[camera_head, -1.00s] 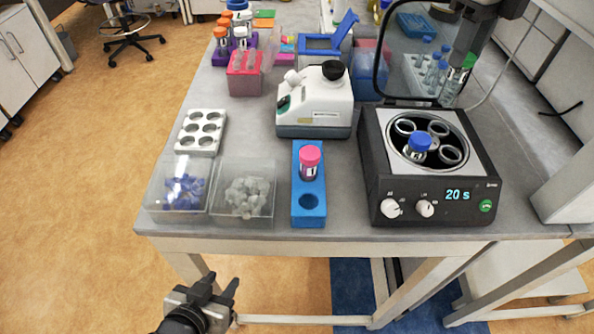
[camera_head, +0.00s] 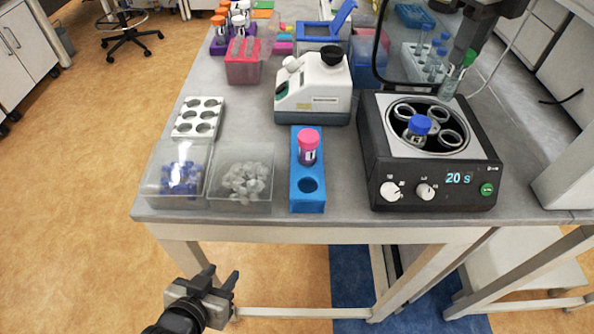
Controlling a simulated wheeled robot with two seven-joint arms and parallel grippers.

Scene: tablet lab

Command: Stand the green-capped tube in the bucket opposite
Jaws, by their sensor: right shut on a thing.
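The green-capped tube (camera_head: 451,83) is tilted above the back right corner of the centrifuge (camera_head: 381,165). My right gripper (camera_head: 466,56) is shut on it near the green cap; the fingers are partly hidden. The centrifuge is open, with several round buckets in its rotor. A blue-capped tube (camera_head: 418,127) stands in the front left bucket. The bucket across from it, at the back right (camera_head: 437,112), looks empty. My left gripper (camera_head: 223,276) is open and empty, low in front of the table.
A blue rack (camera_head: 308,200) holding a pink-capped tube (camera_head: 308,147) stands left of the centrifuge. Clear boxes (camera_head: 240,203), a white well rack (camera_head: 198,118) and a white device (camera_head: 312,95) stand further left. The raised dark-framed lid (camera_head: 380,55) is close to the held tube.

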